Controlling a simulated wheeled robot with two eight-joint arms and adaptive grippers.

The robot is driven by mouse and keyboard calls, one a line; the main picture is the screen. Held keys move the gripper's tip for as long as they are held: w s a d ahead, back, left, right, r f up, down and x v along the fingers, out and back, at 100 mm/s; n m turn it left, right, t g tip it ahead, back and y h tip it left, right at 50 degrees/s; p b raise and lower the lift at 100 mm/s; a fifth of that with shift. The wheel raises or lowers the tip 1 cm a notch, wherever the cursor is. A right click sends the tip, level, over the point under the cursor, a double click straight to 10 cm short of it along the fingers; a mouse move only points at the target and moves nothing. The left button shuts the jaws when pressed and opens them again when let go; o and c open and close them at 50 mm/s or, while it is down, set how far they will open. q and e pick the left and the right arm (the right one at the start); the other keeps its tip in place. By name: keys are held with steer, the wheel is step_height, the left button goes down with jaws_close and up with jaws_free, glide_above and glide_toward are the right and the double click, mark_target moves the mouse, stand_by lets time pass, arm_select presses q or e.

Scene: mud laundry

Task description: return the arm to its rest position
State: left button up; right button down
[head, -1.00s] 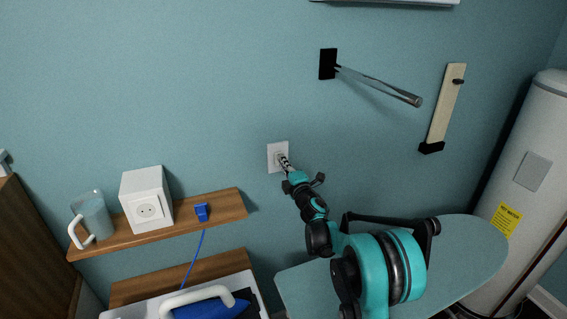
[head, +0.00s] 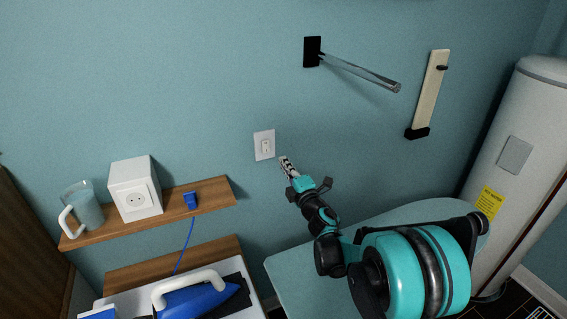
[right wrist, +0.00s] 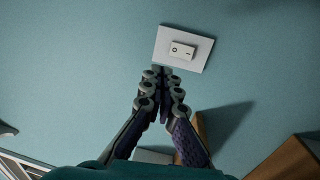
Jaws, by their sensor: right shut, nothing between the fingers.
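My right gripper (head: 285,164) is shut and empty. In the head view it is in front of the blue wall, just right of and below a white wall switch (head: 264,145). The right wrist view shows its closed fingers (right wrist: 160,74) pointing up at the switch plate (right wrist: 184,49), with its rocker in plain sight. From these views I cannot tell the exact gap to the wall. My right arm reaches in from the lower right, above the ironing board. My left gripper is not in view.
A wooden shelf (head: 225,194) at left holds a jug (head: 88,208), a white socket box (head: 130,190) and a blue plug (head: 191,201). A blue iron (head: 200,300) sits below. An ironing board (head: 290,283) lies under my arm. A metal rod (head: 360,72) juts from the wall; a white tank (head: 530,130) stands right.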

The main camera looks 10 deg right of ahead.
steer(key=shift+s+d+r, duration=0.1)
steer(key=shift+s, duration=0.05)
steer(key=s+d+f+m+g+h+b, duration=0.1)
steer(key=s+d+m+g+h+b, duration=0.2)
steer(key=s+m, duration=0.4)
steer(key=s+d+f+m+g+h+b, duration=0.1)
steer(key=s+d+f+m+h+b, duration=0.1)
steer(key=s+d+m+h, duration=0.35)
steer(key=s+a+f+m+g+y+b, duration=0.1)
steer(key=s+a+f+m+g, duration=0.3)
steer(key=s+f, duration=0.5)
steer(key=s+a+f+m+g+y+b, duration=0.2)
steer(key=s+f, duration=0.6)
steer(key=s, duration=0.8)
steer(key=a+m+g+y, duration=0.1)
steer(key=a, duration=0.1)
steer(key=shift+s+a+f+m+g+y+b, duration=0.3)
steer(key=shift+s+a+f+m+g+y, duration=0.05)
steer(key=shift+g, duration=0.05)
